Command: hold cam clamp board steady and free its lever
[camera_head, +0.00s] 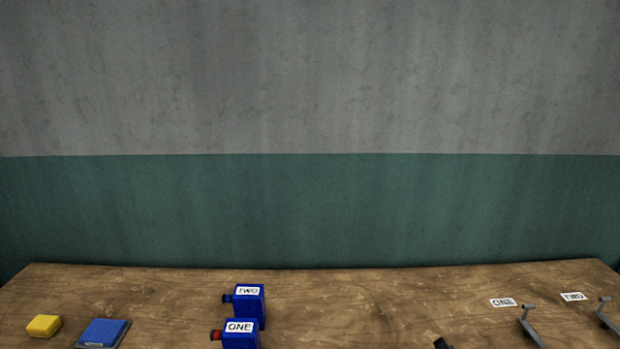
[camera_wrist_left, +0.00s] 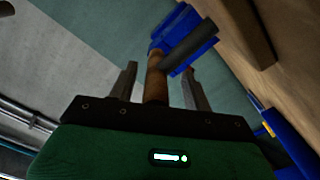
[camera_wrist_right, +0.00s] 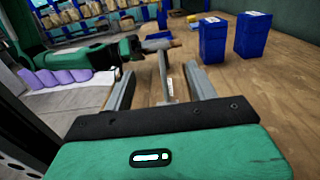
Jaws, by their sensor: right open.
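In the left wrist view a round brown handle (camera_wrist_left: 156,78) runs up from between the fingers of my left gripper (camera_wrist_left: 160,78) to a blue piece (camera_wrist_left: 178,34) with a dark bar (camera_wrist_left: 193,50) across it. I cannot tell contact. The head view shows neither gripper clearly.
Two blue blocks labelled ONE (camera_head: 241,337) and TWO (camera_head: 249,305) stand mid-table. A yellow block (camera_head: 43,325) and a blue pad (camera_head: 103,333) lie left. Grey hooked pieces (camera_head: 529,326) stand right by labels. My left arm (camera_wrist_right: 90,55) crosses the right wrist view.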

